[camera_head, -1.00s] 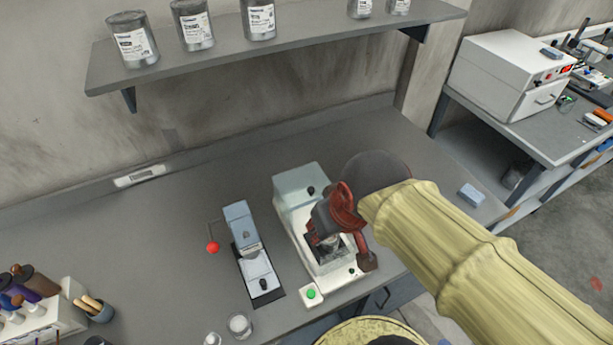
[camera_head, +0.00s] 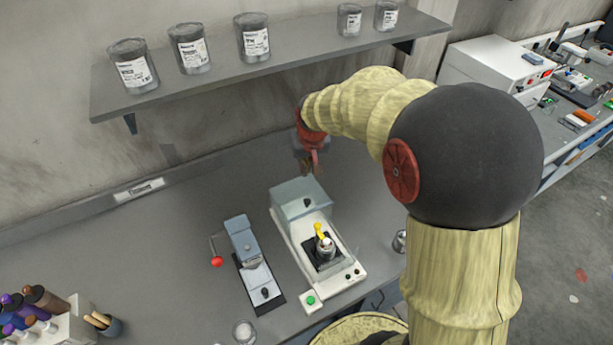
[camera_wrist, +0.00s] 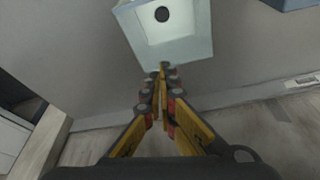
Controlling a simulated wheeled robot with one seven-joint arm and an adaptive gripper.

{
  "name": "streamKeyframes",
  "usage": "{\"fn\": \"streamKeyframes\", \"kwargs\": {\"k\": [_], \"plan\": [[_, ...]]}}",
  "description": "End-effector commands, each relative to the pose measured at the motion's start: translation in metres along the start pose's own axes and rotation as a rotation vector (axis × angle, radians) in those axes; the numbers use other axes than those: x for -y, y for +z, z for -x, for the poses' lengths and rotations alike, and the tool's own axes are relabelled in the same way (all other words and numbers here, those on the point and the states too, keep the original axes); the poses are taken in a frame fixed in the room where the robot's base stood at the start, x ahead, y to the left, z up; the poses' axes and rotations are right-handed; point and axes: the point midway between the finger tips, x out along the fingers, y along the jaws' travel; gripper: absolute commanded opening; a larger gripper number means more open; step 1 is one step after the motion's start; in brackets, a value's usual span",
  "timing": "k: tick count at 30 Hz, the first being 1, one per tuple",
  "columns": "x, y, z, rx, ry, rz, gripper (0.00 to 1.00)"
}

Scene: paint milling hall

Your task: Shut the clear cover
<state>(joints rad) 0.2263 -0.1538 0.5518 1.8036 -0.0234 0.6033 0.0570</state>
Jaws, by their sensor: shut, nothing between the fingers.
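The clear cover (camera_head: 299,197) is a pale blue-grey see-through box with a dark knob. It stands raised at the back of a white machine (camera_head: 340,282), leaving the front bay uncovered. In that bay a metal cup (camera_head: 326,250) with a yellow piece on top stands on a dark plate. My gripper (camera_head: 313,172) is behind the cover, near the wall, fingers pointing down. In the wrist view the cover (camera_wrist: 168,38) with its knob lies just beyond my closed fingertips (camera_wrist: 163,68). Whether they touch it I cannot tell. The fingers are shut and empty.
A grey-blue device (camera_head: 243,240) with a red ball lever stands left of the machine. A shelf (camera_head: 290,62) with several cans runs above the back of the bench. A metal jar (camera_head: 244,332) stands at the front, and another small metal vessel (camera_head: 400,241) to the right.

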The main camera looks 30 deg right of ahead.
Motion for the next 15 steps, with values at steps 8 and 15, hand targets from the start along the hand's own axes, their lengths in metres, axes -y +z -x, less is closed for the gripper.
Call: {"fn": "streamKeyframes", "kwargs": {"k": [8, 15], "plan": [[0.0, 0.002, -0.051, 0.004, 0.0, 0.0, 0.0], [0.0, 0.002, -0.089, 0.003, 0.0, 0.0, 0.0]]}}
